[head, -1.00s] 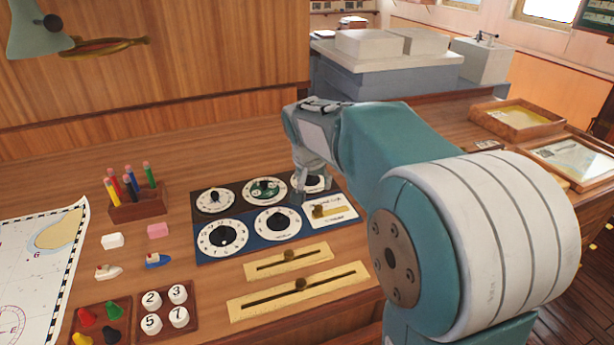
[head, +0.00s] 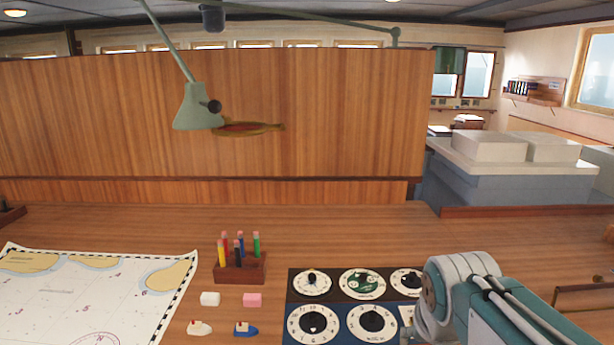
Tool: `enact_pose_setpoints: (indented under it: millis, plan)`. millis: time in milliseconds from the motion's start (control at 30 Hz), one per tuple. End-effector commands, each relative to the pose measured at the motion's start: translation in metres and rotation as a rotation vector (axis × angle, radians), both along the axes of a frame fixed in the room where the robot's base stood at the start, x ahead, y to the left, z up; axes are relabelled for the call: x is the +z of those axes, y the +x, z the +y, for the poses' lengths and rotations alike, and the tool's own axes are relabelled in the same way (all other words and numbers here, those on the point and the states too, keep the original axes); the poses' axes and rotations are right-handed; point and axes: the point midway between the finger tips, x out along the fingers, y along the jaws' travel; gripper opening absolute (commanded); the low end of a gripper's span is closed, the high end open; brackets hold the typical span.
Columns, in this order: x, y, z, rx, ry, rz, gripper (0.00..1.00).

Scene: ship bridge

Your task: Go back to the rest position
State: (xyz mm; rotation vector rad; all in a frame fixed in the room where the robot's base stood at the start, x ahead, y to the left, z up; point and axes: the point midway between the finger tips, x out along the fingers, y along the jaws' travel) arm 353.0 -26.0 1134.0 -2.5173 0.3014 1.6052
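My arm comes in from the lower right in the head view, its teal and pale grey links in front of the right side of the dial panel (head: 339,317). The end of the arm is at or below the bottom edge, and I cannot see the fingers of my gripper. The panel lies on the wooden desk (head: 350,233) with round black and white dials in two rows. My arm hides part of its right side. No object shows in my grip.
A chart (head: 92,290) lies at the left. A pencil holder (head: 240,267), a white block (head: 210,299), a pink block (head: 252,300), a white boat (head: 199,328) and a blue boat (head: 246,329) stand beside the panel. A lamp (head: 197,108) hangs above. The back of the desk is clear.

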Motion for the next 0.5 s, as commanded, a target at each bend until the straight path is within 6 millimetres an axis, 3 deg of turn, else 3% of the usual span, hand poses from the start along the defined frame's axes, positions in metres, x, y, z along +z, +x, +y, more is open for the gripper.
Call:
enact_pose_setpoints:
  millis: [300, 500]
  plan:
    - [-0.012, -0.065, 0.017, 0.146, -0.009, -0.034, 0.68]
    - [-0.024, -0.095, 0.024, 0.22, -0.016, -0.052, 0.68]
